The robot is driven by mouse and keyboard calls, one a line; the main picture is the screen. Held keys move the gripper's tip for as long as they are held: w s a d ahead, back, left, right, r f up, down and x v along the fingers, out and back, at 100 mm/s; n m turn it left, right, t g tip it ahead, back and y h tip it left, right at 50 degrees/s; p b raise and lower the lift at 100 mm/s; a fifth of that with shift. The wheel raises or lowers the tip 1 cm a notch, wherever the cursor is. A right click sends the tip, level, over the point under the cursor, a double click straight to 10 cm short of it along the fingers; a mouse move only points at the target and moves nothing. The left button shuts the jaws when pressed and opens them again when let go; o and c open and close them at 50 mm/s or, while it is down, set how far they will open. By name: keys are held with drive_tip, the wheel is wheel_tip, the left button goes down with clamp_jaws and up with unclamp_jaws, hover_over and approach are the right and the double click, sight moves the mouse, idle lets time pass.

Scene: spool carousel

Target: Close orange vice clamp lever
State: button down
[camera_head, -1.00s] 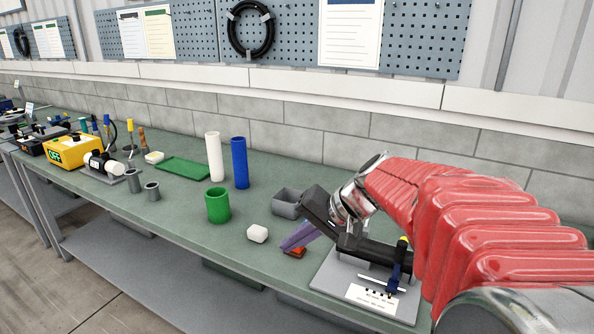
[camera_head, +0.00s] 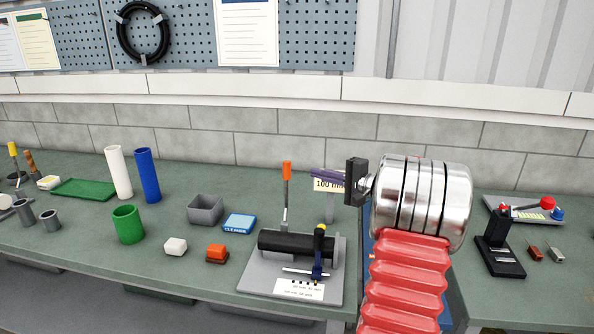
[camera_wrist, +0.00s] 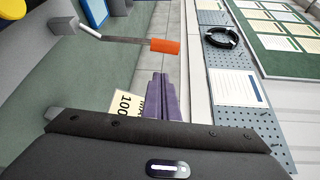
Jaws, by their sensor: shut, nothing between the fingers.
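The orange-handled clamp lever (camera_head: 287,171) stands upright on its metal rod at the back of a grey base plate (camera_head: 262,283). In the wrist view the orange handle (camera_wrist: 165,46) lies just beyond my fingertips, apart from them. A black pipe (camera_head: 283,243) lies across the plate. A small blue clamp with a yellow top (camera_head: 319,238) stands at the pipe's right part. My gripper (camera_head: 313,174) has purple fingers, shut and empty, pointing left to the right of the handle at about its height. The fingers also show in the wrist view (camera_wrist: 158,76).
A "100 mm" sign (camera_head: 328,186) is partly hidden behind my fingers. A black-based device (camera_head: 499,252) stands on the right bench.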

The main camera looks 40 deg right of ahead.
sight(287, 185)
drive_tip(key=shift+s+d+f+m+h, duration=0.1)
drive_tip(key=shift+s+d+m+h, duration=0.1)
drive_tip(key=shift+d, duration=0.35)
drive_tip(key=shift+s+d+m+h, duration=0.1)
drive_tip(key=shift+s+d, duration=0.05)
drive_tip(key=shift+d, duration=0.35)
drive_tip(key=shift+w, duration=0.1)
drive_tip(key=w+a, duration=0.5)
drive_tip(key=w, duration=0.3)
drive_tip(key=shift+d+f, duration=0.1)
drive_tip(key=shift+d, duration=0.05)
drive_tip(key=shift+s, duration=0.2)
idle(0.4)
